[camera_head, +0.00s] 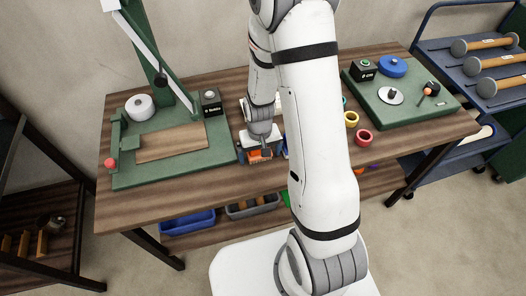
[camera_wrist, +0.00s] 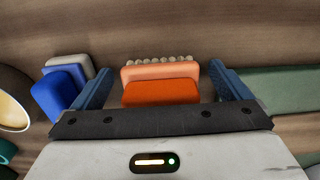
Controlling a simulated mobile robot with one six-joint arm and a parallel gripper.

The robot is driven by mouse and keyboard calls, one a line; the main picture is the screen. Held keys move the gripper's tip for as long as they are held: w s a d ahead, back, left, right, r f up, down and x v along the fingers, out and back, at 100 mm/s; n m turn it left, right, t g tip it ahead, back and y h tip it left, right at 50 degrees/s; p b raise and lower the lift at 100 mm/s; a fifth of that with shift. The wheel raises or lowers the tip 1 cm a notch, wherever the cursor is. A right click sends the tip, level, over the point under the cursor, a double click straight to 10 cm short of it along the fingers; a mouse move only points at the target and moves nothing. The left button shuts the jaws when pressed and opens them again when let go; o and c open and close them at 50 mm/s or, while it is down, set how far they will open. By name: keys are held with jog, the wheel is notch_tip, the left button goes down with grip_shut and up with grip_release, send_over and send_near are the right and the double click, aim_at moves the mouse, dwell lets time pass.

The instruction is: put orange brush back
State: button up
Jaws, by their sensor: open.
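The orange brush (camera_wrist: 160,88) lies on the wooden tabletop, its pale bristle tufts toward the top of the wrist view. My gripper (camera_wrist: 160,74) is open, with one blue finger on each side of the brush and a visible gap on both sides. In the head view my gripper (camera_head: 259,148) is low over the middle of the table, and the orange brush (camera_head: 260,154) shows partly beneath it. A blue brush-like block (camera_wrist: 60,92) with a grey part sits just left of the left finger. My arm hides part of the table right of the gripper.
A green board with a lever (camera_head: 190,165) lies left. A green base (camera_head: 435,105) with a blue disc (camera_head: 392,66) is at right. Yellow (camera_head: 351,119) and red (camera_head: 363,137) rings stand nearer. Blue (camera_head: 188,221) and grey (camera_head: 252,206) bins sit below. A round cup-like thing (camera_wrist: 12,100) is left.

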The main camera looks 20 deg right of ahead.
jog(key=shift+r, duration=0.1)
jog(key=shift+r, duration=3.8)
jog(key=s+r+t, duration=0.1)
jog(key=s+r, duration=0.5)
jog(key=r, duration=0.3)
jog(key=s+d+r+t, duration=0.1)
jog(key=s+r+t, duration=0.1)
jog(key=s+r, duration=0.5)
jog(key=v, duration=0.3)
jog(key=shift+w+r, duration=0.2)
jog(key=shift+r, duration=0.15)
jog(key=shift+d, duration=0.1)
